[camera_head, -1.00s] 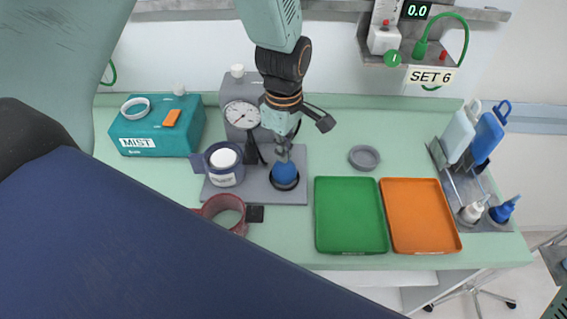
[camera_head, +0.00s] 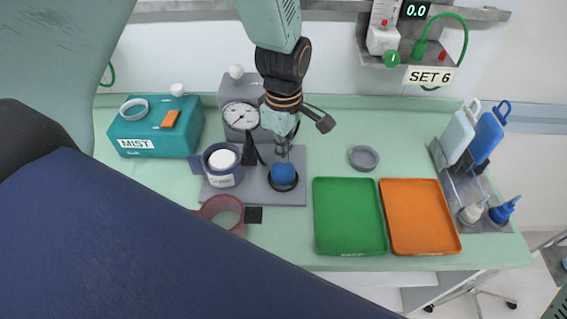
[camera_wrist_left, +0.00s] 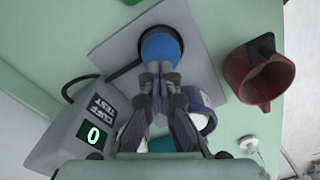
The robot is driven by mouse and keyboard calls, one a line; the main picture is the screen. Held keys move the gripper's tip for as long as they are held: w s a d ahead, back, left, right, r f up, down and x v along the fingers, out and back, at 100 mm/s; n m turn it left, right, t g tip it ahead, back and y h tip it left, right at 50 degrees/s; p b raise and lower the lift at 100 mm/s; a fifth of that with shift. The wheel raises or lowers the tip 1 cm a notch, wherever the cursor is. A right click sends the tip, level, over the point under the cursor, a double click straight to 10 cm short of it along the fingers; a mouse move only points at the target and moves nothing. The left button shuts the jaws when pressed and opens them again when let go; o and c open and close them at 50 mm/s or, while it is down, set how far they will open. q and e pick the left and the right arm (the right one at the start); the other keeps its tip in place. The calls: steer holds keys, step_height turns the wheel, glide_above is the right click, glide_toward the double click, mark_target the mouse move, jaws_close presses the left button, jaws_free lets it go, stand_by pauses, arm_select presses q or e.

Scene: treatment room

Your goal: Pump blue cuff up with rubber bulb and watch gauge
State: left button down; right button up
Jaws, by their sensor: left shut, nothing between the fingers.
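The blue rubber bulb (camera_head: 284,174) sits in a dark ring on a grey base plate (camera_head: 290,197). My left gripper (camera_head: 283,153) points down just above the bulb, its fingers shut and empty. In the left wrist view the fingertips (camera_wrist_left: 160,70) overlap the edge of the bulb (camera_wrist_left: 160,46); I cannot tell if they touch. The dark blue cuff (camera_head: 224,177) wraps a white cylinder left of the bulb. The round gauge (camera_head: 241,115) is on a grey box behind. In the wrist view the CUFF TEST box display (camera_wrist_left: 93,134) reads 0. My right gripper is not in view.
A red cuff (camera_head: 222,205) with a black tab lies in front of the plate. A teal MIST box (camera_head: 150,140) is left. Green (camera_head: 348,220) and orange trays (camera_head: 420,220) lie right, with a grey ring (camera_head: 364,157) behind. A bottle rack (camera_head: 466,184) stands far right.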

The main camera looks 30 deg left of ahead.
mark_target(283, 164)
arm_select(q)
steer(key=shift+f, duration=0.15)
steer(key=shift+s+f, duration=0.1)
steer(key=shift+f, duration=0.4)
steer(key=shift+f+b, duration=0.6)
steer(key=shift+f, duration=0.3)
steer(key=shift+r+p, duration=1.15)
steer(key=shift+p, duration=0.05)
steer(key=shift+r, duration=0.1)
steer(key=shift+f, duration=0.25)
